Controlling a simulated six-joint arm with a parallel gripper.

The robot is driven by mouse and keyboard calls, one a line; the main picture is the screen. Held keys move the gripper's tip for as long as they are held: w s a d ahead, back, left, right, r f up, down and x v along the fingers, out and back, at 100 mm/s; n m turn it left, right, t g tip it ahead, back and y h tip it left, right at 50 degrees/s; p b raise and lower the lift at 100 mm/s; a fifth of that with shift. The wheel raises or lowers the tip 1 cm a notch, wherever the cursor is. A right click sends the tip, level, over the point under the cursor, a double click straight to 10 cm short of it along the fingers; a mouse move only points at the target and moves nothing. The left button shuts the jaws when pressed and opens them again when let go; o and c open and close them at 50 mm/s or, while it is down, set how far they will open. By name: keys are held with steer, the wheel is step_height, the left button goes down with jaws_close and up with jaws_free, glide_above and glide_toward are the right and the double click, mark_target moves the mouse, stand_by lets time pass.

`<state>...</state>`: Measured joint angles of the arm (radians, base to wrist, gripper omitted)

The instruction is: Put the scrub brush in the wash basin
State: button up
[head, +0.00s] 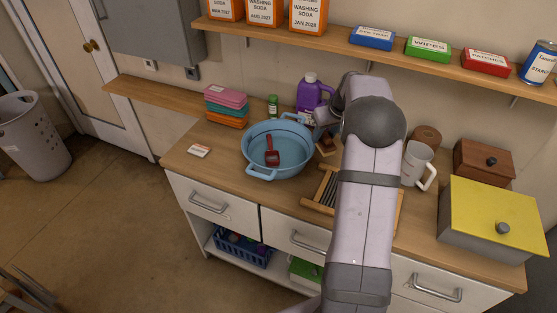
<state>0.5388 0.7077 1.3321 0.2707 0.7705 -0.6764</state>
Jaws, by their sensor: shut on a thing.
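The wash basin (247,149) is a round, light blue tub with side handles, standing on the wooden counter. A red scoop-like tool (272,154) lies inside it. My gripper (323,134) is just right of the basin's rim, partly hidden by my arm. It is shut on a small wooden piece (327,147), which looks like the scrub brush. The brush is outside the basin, close to its right side. Its bristles and any gap to the counter are too small to make out.
A purple bottle (311,92) and a green-capped jar (273,105) stand behind the basin. Folded cloths (226,104) are to its left. A wooden rack (322,188), a white mug (417,164) and a yellow-lidded box (492,218) are to the right. A shelf (340,47) runs above.

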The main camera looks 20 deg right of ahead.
steer(key=w+a+m+g+h+b, duration=0.1)
steer(key=w+a+m+h, duration=0.2)
steer(key=w+a+m, duration=0.4)
steer(key=shift+w+m, duration=0.8)
steer(key=shift+w, duration=0.25)
steer(key=p, duration=0.3)
glide_above(291, 156)
steer(key=shift+d+f, duration=0.1)
steer(key=shift+f, duration=4.85)
steer(key=shift+f, duration=0.1)
steer(key=o, duration=1)
steer(key=shift+c, duration=0.2)
